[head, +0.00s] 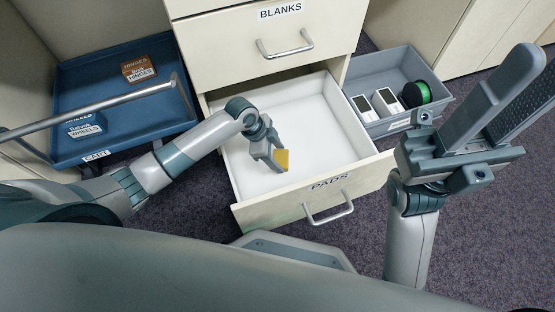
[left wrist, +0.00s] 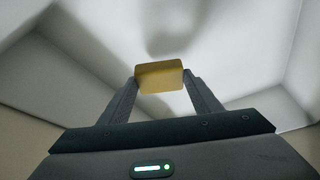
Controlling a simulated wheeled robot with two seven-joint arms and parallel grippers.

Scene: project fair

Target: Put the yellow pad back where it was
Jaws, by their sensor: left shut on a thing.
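The yellow pad (head: 282,159) is a small block held between the fingers of my left gripper (head: 271,163). In the left wrist view the yellow pad (left wrist: 160,76) sits at the fingertips of the left gripper (left wrist: 160,88), one finger on each side. Both are over the open white-lined drawer labelled PADS (head: 317,191). I cannot tell whether the pad touches the drawer floor. No other thing shows in the drawer. My right gripper (head: 508,100) is at the right of the head view, its fingers apart and nothing between them.
A closed drawer labelled BLANKS (head: 262,60) is above. A blue cart (head: 95,75) at left holds a HINGES box (head: 139,68) and a WHEELS box (head: 86,126). A grey bin (head: 384,62) at right holds two white devices and a green spool (head: 416,94). Carpet lies in front.

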